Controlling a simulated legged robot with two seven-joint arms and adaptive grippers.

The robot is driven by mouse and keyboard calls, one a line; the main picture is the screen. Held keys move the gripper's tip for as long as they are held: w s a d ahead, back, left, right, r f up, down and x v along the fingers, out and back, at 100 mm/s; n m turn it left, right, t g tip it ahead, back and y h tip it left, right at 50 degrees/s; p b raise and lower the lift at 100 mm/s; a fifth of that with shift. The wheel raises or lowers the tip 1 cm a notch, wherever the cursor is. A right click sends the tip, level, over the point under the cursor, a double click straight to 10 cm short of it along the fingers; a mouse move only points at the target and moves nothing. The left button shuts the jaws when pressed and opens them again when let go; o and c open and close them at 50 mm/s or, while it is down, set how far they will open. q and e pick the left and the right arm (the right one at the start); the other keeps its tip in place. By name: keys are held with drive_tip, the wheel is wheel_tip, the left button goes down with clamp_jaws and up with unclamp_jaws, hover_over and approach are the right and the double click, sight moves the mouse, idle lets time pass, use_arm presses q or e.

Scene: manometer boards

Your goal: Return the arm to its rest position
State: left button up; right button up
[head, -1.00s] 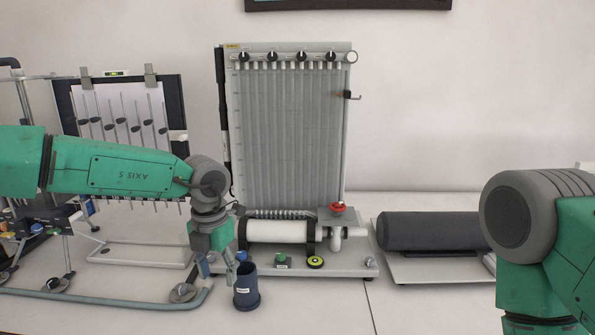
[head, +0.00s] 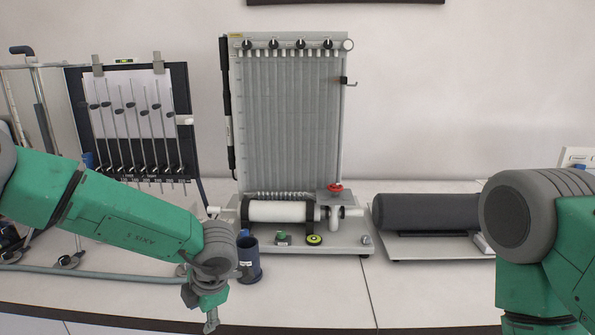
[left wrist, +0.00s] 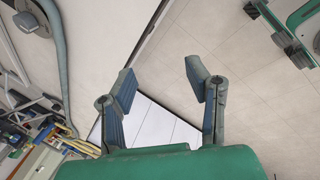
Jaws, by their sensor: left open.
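My left arm comes in from the left in the head view. Its gripper (head: 209,316) hangs low at the table's front edge, in front and to the left of the dark blue cup (head: 249,262). In the left wrist view the two fingers (left wrist: 160,90) are spread apart with nothing between them; below them show the table edge and floor. The right arm (head: 540,240) shows at the right side, folded, and its gripper is out of the picture.
A manometer board (head: 290,120) with a white cylinder (head: 278,211) and red valve knob (head: 335,188) stands at the centre. A second board (head: 135,120) stands at left. A dark grey roll (head: 430,211) lies at right. The table's front middle (head: 310,290) is clear.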

use_arm(q)
drive_tip(key=s+a+f+m+t+b, duration=0.25)
drive_tip(key=s+f+m, duration=0.35)
drive_tip(key=f+m, duration=0.3)
drive_tip(key=s+a+f+m+t+b, duration=0.1)
drive_tip(key=s+f+m+b, duration=0.45)
drive_tip(key=f, duration=0.55)
drive_tip(key=s+a+f+m+g+h+b, duration=0.1)
drive_tip(key=s+m, duration=0.3)
drive_tip(key=s, duration=0.4)
drive_tip(key=s+a+f+m+g+h+b, duration=0.1)
drive_tip(key=s+f+m, duration=0.3)
drive_tip(key=s, duration=0.4)
drive_tip(key=s+a+f+m+g+h+b, duration=0.1)
drive_tip(key=s+a+f+m+g, duration=0.1)
drive_tip(key=s+m, duration=0.3)
drive_tip(key=s+g, duration=0.1)
drive_tip(key=s, duration=0.1)
drive_tip(key=shift+s+a+f, duration=0.15)
drive_tip(key=shift+s+a, duration=0.2)
drive_tip(key=shift+s, duration=0.05)
